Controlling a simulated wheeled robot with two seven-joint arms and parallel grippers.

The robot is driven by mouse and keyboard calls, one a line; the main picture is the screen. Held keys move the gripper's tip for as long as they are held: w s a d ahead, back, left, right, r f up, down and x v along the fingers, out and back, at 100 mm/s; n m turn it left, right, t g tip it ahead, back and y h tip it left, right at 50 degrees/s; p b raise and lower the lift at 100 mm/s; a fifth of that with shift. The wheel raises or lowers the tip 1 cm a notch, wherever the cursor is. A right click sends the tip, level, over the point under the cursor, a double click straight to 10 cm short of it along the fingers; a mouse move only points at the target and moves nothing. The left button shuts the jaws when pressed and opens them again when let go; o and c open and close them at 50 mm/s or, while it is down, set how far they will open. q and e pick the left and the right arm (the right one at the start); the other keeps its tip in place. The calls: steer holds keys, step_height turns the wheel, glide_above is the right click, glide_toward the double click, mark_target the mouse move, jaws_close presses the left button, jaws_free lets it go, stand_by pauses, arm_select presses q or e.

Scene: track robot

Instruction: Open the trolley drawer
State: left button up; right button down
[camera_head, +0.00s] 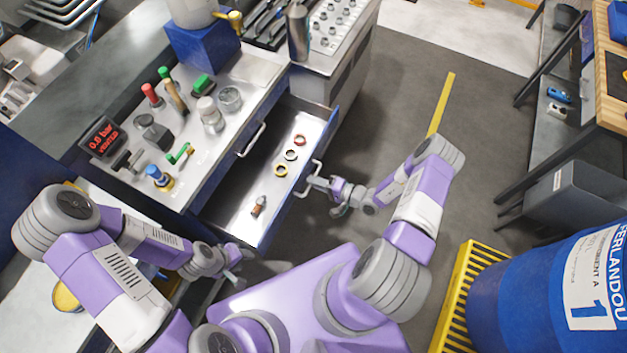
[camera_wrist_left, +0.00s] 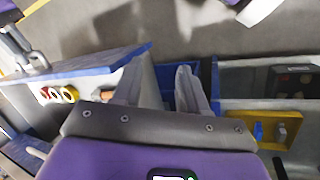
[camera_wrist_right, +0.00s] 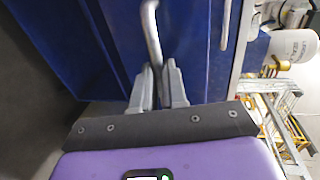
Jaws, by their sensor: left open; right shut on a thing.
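The trolley drawer (camera_head: 241,195) stands pulled out from the blue trolley, showing a pale inside with several small rings (camera_head: 290,155) and a small brown-and-grey item (camera_head: 259,206). Its metal bar handle (camera_head: 310,177) is on the blue front. My right gripper (camera_head: 312,181) is shut on the handle; the right wrist view shows the bar (camera_wrist_right: 152,35) between its fingers (camera_wrist_right: 158,80). My left gripper (camera_head: 240,262) is open and empty, low near the drawer's near corner. In the left wrist view its fingers (camera_wrist_left: 160,85) are apart, beside the drawer's blue edge (camera_wrist_left: 90,68).
Bottles and tools stand on the trolley top (camera_head: 262,70), with a pressure display (camera_head: 101,136). A second handle (camera_head: 251,140) is on the closed front beside the drawer. A blue barrel (camera_head: 530,285) on a yellow pallet (camera_head: 457,300) is at right. Floor (camera_head: 400,100) beyond my right arm is clear.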

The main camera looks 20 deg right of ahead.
steer(key=c, duration=1.2)
jaws_free()
steer(key=v, duration=0.7)
steer(key=shift+s+d+r, duration=0.1)
steer(key=shift+s+d, duration=0.1)
steer(key=shift+s, duration=0.05)
